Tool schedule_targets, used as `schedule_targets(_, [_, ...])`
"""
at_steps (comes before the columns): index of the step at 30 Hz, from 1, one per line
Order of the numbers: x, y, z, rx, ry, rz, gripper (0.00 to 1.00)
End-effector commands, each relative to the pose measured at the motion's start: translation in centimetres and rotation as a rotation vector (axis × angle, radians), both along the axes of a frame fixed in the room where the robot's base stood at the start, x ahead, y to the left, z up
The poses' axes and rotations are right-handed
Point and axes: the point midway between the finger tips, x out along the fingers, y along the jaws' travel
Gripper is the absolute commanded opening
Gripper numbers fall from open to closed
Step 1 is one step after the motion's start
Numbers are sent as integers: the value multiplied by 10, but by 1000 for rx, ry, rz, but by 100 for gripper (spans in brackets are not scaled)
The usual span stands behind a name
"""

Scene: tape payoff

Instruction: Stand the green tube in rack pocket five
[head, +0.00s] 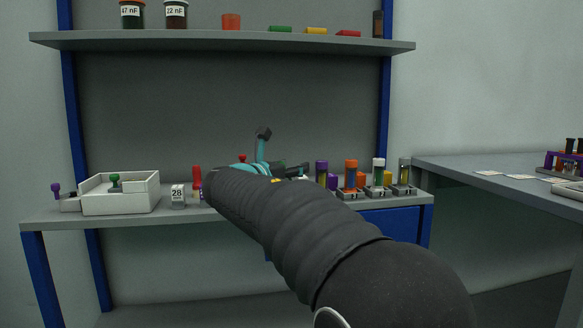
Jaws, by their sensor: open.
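A small green piece (280,29) lies on the upper shelf; I cannot tell whether it is a tube. On the right of the bench, several capped tubes stand upright in numbered holders: an orange-capped one (351,174), a white-capped one (379,172) and a dull olive-capped one (404,171). The numbers are too small to read, so pocket five cannot be picked out. My gripper (284,150), with teal parts and dark fingers, is open above the middle of the bench, left of these tubes. My arm hides much of the bench behind it.
A white tray (121,199) with a green-knobbed piece stands on the left of the bench (62,218), near a block marked 2B (178,195). The upper shelf (150,41) overhangs the bench. A side table (480,180) on the right holds another rack and pale cards.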

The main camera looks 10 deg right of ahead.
Motion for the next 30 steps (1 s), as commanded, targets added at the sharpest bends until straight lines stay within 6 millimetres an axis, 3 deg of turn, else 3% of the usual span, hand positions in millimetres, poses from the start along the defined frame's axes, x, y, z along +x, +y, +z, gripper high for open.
schedule_targets(7, [-12, 13, 2, -1, -2, 4, 55])
schedule_targets(22, [-76, 75, 3, 0, -4, 2, 55])
schedule_targets(27, [-85, 82, 3, 4, -4, -1, 55])
schedule_targets(30, [-93, 70, -1, 66, -8, -14, 55])
